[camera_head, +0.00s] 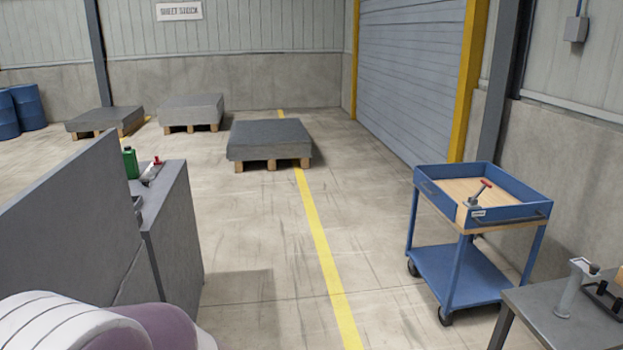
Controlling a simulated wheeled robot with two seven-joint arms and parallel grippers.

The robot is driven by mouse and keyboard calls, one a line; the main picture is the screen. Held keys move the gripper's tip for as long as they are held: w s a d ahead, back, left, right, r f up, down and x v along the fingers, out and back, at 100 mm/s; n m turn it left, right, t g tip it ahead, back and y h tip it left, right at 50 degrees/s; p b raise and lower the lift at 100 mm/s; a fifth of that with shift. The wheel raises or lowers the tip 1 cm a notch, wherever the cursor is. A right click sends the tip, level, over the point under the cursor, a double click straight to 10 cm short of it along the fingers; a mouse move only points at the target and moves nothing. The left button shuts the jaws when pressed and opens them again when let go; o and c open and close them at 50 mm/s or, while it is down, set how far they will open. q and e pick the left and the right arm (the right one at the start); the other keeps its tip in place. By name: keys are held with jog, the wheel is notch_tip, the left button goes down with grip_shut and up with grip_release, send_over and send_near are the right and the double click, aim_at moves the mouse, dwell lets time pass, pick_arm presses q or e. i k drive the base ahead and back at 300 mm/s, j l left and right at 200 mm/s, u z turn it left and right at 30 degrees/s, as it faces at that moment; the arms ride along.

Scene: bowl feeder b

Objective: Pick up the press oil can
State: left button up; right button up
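A green can (130,163) with a dark top stands upright on a grey block-like surface at the left. A silver item with a red part (152,172) is just right of it. On the blue cart, a small grey item with a red handle (478,195) stands at the tray. I cannot tell for sure which is the press oil can; no label is readable. Neither of my grippers is in view; a white and purple rounded part of my own body fills the lower left corner.
A tall grey panel (65,220) borders the left. The blue cart (466,280) stands at the right. A grey table (555,335) at the lower right holds a grey upright item (572,290). Pallets with grey stacks (268,139) lie farther back. The middle floor is clear.

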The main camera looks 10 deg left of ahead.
aim_at(130, 157)
jog(key=i+j+u, duration=0.15)
jog(key=i+u, duration=0.2)
jog(key=i, duration=0.4)
jog(key=i+u, duration=0.4)
jog(key=i, duration=0.3)
